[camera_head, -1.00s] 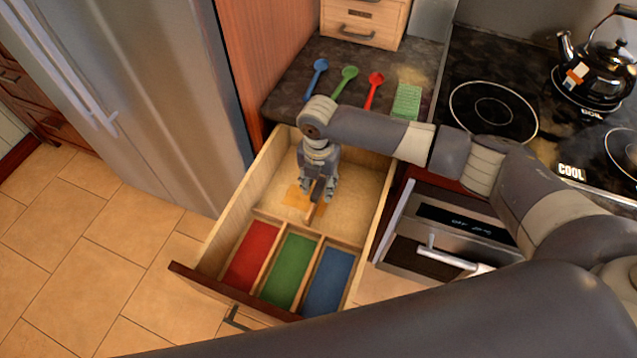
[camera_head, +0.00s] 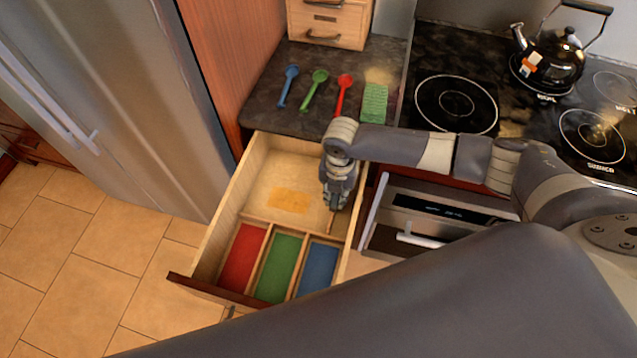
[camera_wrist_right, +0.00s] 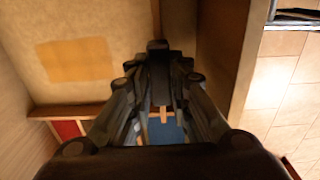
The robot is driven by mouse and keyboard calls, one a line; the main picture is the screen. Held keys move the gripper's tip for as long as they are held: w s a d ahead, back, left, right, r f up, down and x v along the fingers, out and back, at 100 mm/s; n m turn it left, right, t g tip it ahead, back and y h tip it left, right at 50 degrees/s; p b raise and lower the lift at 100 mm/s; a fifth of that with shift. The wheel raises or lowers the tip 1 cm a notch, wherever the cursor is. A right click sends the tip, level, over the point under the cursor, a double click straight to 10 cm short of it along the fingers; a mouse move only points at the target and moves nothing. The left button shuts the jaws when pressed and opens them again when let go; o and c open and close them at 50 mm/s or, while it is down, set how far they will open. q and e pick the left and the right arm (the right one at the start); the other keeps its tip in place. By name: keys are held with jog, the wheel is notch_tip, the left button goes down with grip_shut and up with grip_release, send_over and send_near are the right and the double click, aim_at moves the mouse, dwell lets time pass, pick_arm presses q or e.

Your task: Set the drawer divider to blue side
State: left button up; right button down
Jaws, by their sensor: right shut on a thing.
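The open drawer (camera_head: 222,205) has a red compartment (camera_head: 243,257), a green compartment (camera_head: 279,268) and a blue compartment (camera_head: 317,268) side by side at its front. My right gripper (camera_head: 335,203) reaches down into the back part of the drawer, near its right wall. It is shut on the thin wooden divider (camera_head: 331,224), whose end shows just behind the blue compartment. In the right wrist view the divider's end (camera_wrist_right: 163,115) shows beyond the fingers, with blue behind it; the fingers hide the rest. My left gripper is not in view.
Blue, green and red spoons and a green sponge (camera_head: 374,103) lie on the counter behind the drawer. The fridge (camera_head: 120,90) stands left.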

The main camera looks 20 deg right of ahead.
jog(key=shift+d, duration=0.15)
jog(key=c, duration=1.6)
grip_release()
jog(key=shift+s, duration=0.1)
jog(key=shift+o, duration=0.6)
jog(key=shift+s+d, duration=0.1)
jog(key=shift+r, duration=0.25)
notch_tip(320, 180, up, 12)
jog(key=shift+f, duration=0.2)
jog(key=shift+f, duration=0.1)
